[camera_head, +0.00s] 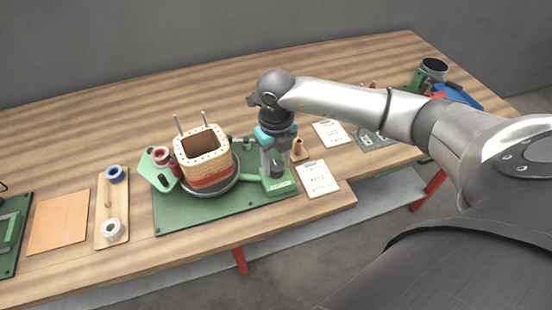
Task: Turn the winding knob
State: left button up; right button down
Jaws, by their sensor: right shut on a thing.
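The coil winder stands on a green base plate (185,217). Its square coil former (203,157), with a brown and red winding and two upright pins, sits on a round dark turntable. My right gripper (274,168) points down over the green block (277,186) at the winder's right side. It is shut on the winding knob there, which is mostly hidden by the fingers. My left gripper is not in view.
A red spool (160,154) sits on a green bracket left of the former. A wooden board (103,212) holds a blue spool (116,174) and a white spool (114,230). Paper cards (317,178) lie right of the winder. A green machine (430,74) stands at the far right.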

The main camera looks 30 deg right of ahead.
aim_at(276, 166)
jog(key=shift+r+m, duration=0.1)
jog(key=shift+m, duration=0.8)
jog(key=shift+c, duration=1.6)
grip_release()
notch_tip(276, 166, up, 15)
jog(key=p, duration=0.1)
jog(key=shift+p, duration=0.35)
